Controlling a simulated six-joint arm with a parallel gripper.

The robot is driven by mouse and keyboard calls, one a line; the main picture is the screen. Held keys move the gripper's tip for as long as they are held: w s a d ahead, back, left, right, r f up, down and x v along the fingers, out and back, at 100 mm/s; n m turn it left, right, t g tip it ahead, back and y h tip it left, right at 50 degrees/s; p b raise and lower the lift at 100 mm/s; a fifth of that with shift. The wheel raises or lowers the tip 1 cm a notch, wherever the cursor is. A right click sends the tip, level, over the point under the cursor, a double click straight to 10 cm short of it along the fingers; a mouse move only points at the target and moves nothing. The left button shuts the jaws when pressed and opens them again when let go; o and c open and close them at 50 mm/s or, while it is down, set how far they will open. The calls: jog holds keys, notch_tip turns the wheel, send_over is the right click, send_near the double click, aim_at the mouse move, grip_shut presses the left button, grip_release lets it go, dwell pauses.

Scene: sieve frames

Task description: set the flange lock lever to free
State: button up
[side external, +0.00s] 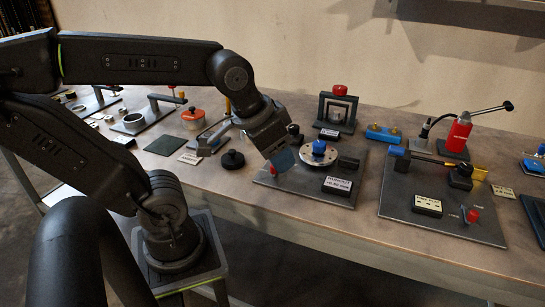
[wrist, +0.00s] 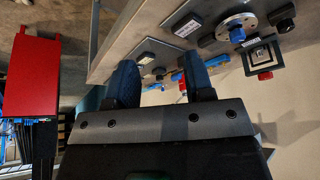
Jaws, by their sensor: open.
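The flange (side external: 319,154) is a round pale metal disc with studs on the dark middle board (side external: 300,200). A blue knob or lever (side external: 319,147) sits at its centre; its exact setting is too small to read. In the wrist view the flange (wrist: 236,25) and blue part (wrist: 238,35) are at the upper right. A small red handle (side external: 273,169) stands at the board's left edge. I cannot tell which part is the lock lever. My gripper (side external: 284,160) is open and empty above the board's left part, left of the flange. Its fingers (wrist: 161,84) are apart in the wrist view.
A label plate (side external: 340,186) stands in front of the flange, and a frame with a red knob (side external: 338,108) behind it. A black knob (side external: 232,160) is left of the board.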

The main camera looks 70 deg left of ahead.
jog(key=shift+s+d+f+m+t, duration=0.1)
jog(key=shift+s+d+m+t, duration=0.2)
jog(key=shift+s+d, duration=0.4)
jog(key=shift+w, duration=0.1)
